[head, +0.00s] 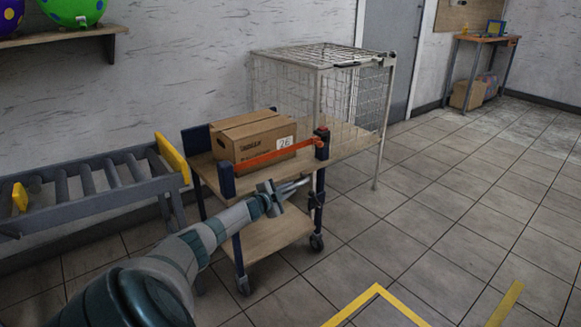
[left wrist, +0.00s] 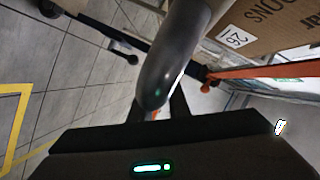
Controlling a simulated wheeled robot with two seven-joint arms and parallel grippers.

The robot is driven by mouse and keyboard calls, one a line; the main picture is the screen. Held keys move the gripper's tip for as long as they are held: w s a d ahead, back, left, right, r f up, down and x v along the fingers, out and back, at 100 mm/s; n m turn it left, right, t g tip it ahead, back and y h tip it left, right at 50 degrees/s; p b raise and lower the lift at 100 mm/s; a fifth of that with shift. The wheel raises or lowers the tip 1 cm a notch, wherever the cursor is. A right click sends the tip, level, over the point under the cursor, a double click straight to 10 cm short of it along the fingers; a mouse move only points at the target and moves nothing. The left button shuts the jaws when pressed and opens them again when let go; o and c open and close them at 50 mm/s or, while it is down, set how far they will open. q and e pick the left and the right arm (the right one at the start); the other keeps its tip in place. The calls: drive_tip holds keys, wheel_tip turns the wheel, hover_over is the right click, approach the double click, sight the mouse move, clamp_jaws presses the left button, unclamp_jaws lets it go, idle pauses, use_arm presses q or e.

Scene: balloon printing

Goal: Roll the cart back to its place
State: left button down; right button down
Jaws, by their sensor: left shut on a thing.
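The cart (head: 268,240) has wooden shelves, dark blue posts and casters, and stands upright on the tiled floor. A cardboard box marked 26 (head: 250,142) sits on its top shelf behind an orange bar (head: 270,157). The box also shows in the left wrist view (left wrist: 270,22). My left gripper (head: 300,186) is at the cart's front right post, below the top shelf, and is shut on part of the cart. In the left wrist view, a dark rounded piece hides much of the grip. My right gripper is not in view.
A roller conveyor (head: 85,185) with yellow ends stands left of the cart. A wire cage (head: 345,100) stands close behind and right of it. Yellow floor tape (head: 377,288) marks a corner at front right. The tiles to the right are clear.

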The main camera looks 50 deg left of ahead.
use_arm(q)
drive_tip(key=shift+a+r, duration=0.2)
drive_tip(key=shift+a, duration=0.05)
drive_tip(key=c, duration=2)
unclamp_jaws()
drive_tip(key=shift+c, duration=0.2)
drive_tip(key=o, duration=0.4)
drive_tip(key=shift+a+f, duration=0.1)
drive_tip(key=shift+f, duration=0.05)
drive_tip(key=shift+c, duration=0.2)
